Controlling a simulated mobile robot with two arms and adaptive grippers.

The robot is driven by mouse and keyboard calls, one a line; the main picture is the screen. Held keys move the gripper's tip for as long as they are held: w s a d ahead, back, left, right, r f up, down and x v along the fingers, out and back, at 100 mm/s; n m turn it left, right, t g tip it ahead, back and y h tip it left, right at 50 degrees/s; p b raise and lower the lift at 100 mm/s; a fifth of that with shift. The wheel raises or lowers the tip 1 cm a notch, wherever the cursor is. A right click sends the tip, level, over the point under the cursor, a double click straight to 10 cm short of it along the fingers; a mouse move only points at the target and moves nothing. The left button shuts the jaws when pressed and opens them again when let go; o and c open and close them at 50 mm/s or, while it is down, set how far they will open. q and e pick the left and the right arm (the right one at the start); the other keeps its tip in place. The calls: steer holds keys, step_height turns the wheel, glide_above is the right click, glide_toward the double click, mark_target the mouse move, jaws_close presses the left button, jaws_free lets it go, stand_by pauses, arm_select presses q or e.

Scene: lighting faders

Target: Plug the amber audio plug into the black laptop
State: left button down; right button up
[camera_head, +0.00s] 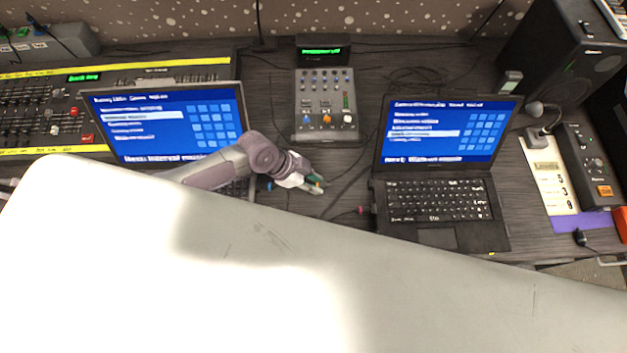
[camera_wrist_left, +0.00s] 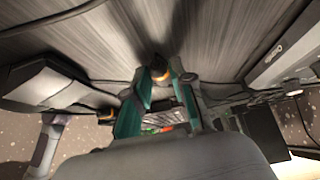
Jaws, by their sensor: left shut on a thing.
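The black laptop (camera_head: 435,205) stands open on the right half of the desk in the head view, its screen lit blue. My left gripper (camera_head: 314,187) is over the desk to the left of this laptop, apart from it. In the left wrist view my left gripper (camera_wrist_left: 160,98) has its teal fingers shut on the amber audio plug (camera_wrist_left: 160,73), a dark plug with an amber band. In the head view the plug is too small to make out clearly. The laptop's socket cannot be made out. My right gripper is not in view.
A pink plug (camera_head: 361,210) sits at the black laptop's left side. A second laptop (camera_head: 165,125) stands left, partly behind my left arm. A small mixer (camera_head: 326,105) stands behind the gripper. Dark cables cross the desk between the laptops. A microphone (camera_head: 540,125) and a speaker (camera_head: 560,60) stand right.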

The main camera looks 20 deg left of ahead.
arm_select(q)
steer(key=shift+r+p, duration=1.95)
steer(key=shift+r, duration=0.55)
